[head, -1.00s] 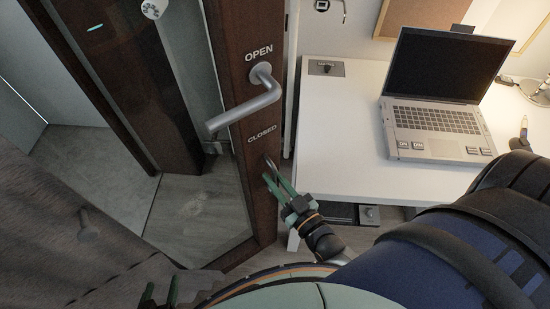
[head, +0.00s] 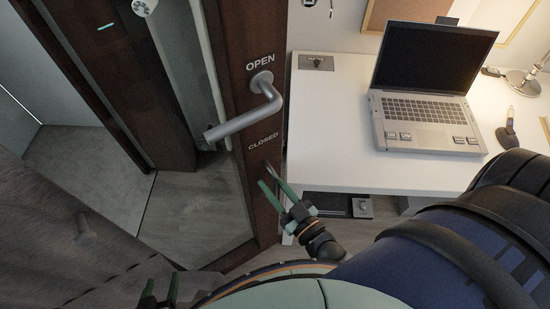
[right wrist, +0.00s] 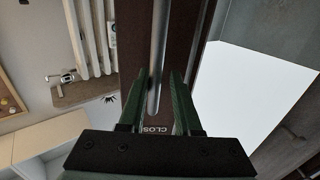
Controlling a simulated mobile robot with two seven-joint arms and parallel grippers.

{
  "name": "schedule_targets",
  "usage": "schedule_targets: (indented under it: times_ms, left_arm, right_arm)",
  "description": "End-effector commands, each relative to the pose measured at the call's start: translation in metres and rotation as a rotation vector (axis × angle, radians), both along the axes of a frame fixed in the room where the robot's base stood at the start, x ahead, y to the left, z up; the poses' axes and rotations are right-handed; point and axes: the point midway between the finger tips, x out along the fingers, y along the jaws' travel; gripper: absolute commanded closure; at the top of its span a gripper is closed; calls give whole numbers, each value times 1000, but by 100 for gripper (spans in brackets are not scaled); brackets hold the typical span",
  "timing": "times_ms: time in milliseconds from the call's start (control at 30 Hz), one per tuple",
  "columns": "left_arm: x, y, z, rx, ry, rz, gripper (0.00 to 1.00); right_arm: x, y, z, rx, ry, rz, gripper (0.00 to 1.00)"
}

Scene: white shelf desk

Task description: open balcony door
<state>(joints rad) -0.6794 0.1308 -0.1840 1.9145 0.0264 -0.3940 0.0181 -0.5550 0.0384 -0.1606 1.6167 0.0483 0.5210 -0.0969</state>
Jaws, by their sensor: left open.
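The balcony door has a dark wood frame (head: 262,140) around a glass pane, left of centre in the head view. A silver lever handle (head: 243,118) sits on it between the labels OPEN and CLOSED, its grip slanting down to the left. My right gripper (head: 270,182) is below the handle, in front of the frame under CLOSED. In the right wrist view its green fingers (right wrist: 159,76) are apart, with a silver bar (right wrist: 158,45) showing beyond the gap; I cannot tell whether they touch anything. My left gripper (head: 160,285) is open and empty at the bottom left edge.
A white desk (head: 335,110) with an open laptop (head: 425,95) stands right of the door. A lamp base (head: 522,83) is at its far right. Bare floor (head: 85,165) shows past the glass at left.

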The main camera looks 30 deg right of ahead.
Motion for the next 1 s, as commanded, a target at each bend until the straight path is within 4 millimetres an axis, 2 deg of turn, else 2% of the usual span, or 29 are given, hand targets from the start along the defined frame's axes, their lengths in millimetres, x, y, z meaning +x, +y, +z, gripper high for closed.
schedule_targets:
  times_ms: [33,133,467,567,1000]
  left_arm:
    - [0,0,0,0,0,0,35]
    - [0,0,0,0,0,0,35]
    - [0,0,-1,0,0,0,35]
    - [0,0,-2,0,0,0,35]
    - [0,0,-11,1,0,-1,35]
  right_arm:
    - [0,0,1,0,-1,0,64]
    - [0,-1,-1,0,2,-1,53]
    - [-6,-3,-4,0,10,-3,53]
    - [-18,-4,-5,-1,12,-3,53]
    - [-105,-15,-4,0,9,-1,53]
